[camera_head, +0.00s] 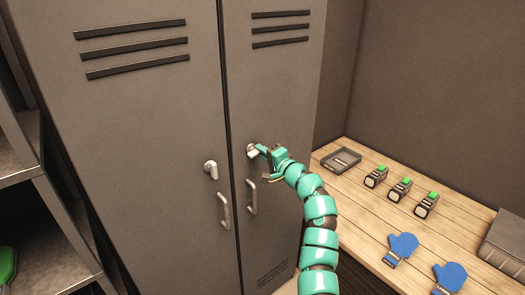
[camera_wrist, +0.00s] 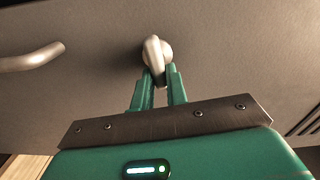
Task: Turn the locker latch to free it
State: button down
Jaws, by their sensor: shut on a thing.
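The grey locker (camera_head: 150,130) has two doors, both closed, with a dark seam between them. The right door's latch (camera_head: 252,151) is a small silver knob with a lever, above a bar handle (camera_head: 251,197). My gripper (camera_head: 262,154) is at this latch. In the wrist view the latch (camera_wrist: 157,50) shows a round base and a lever, and the teal fingers of my gripper (camera_wrist: 161,82) are shut on the lever's end from both sides. The left door has its own latch (camera_head: 211,169) and handle (camera_head: 225,210); my gripper is apart from these.
A wooden bench (camera_head: 375,235) stands at the right with a dark tray (camera_head: 341,160), several green-topped devices (camera_head: 400,189), blue mittens (camera_head: 401,248) and a grey box (camera_head: 506,242). A metal shelf (camera_head: 45,230) stands at the left.

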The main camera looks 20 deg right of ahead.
jog(key=shift+f+m+p, duration=0.15)
jog(key=shift+m+p, duration=0.15)
jog(key=shift+m, duration=0.6)
jog(key=c, duration=1.4)
grip_release()
jog(key=shift+s, duration=0.1)
jog(key=b+v, duration=0.6)
jog(key=v, duration=1.1)
jog(key=shift+d, duration=0.1)
